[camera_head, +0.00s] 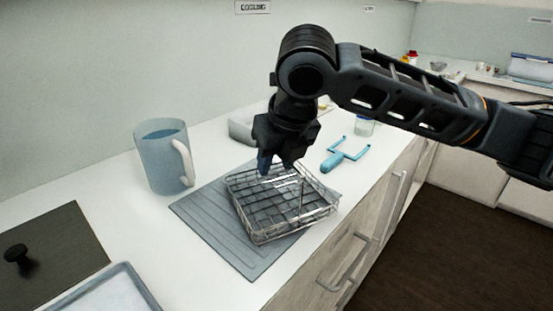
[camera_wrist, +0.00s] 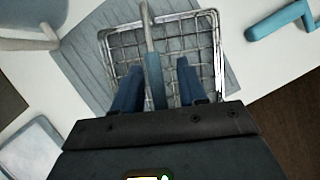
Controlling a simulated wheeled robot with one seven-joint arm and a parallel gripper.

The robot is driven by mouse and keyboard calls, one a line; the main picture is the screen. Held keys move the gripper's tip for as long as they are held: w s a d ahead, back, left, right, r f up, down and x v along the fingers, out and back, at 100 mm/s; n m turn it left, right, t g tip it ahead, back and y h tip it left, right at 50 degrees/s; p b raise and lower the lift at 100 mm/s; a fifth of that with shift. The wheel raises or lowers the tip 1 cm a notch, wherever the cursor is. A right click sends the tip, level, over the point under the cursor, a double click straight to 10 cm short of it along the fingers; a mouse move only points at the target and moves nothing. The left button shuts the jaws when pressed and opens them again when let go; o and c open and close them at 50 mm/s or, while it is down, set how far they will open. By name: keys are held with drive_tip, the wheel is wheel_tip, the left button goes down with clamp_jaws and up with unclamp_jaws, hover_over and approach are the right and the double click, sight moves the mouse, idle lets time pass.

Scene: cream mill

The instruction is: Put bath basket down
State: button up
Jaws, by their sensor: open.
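The wire bath basket (camera_head: 289,226) sits on a grey ribbed mat (camera_head: 205,217) on the white counter, turned at an angle to it. My gripper (camera_head: 278,170) is over the far left part of the basket, pointing down. In the wrist view my gripper (camera_wrist: 156,84) has its two blue fingers apart, with the basket's handle (camera_wrist: 148,45) between them and a gap on each side. The basket's wire rim (camera_wrist: 218,60) also shows there. The gripper body hides the near part of the basket.
A blue-grey jug (camera_head: 160,160) stands left of the mat. A blue two-pronged tool (camera_head: 340,156) and a clear jar (camera_head: 364,126) lie to the right and behind. A dark lid with a knob (camera_head: 45,250) and a tray (camera_head: 110,292) are at front left. Drawers face the right edge.

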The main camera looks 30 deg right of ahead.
drive_tip(key=v, duration=1.2)
drive_tip(key=shift+r, duration=0.15)
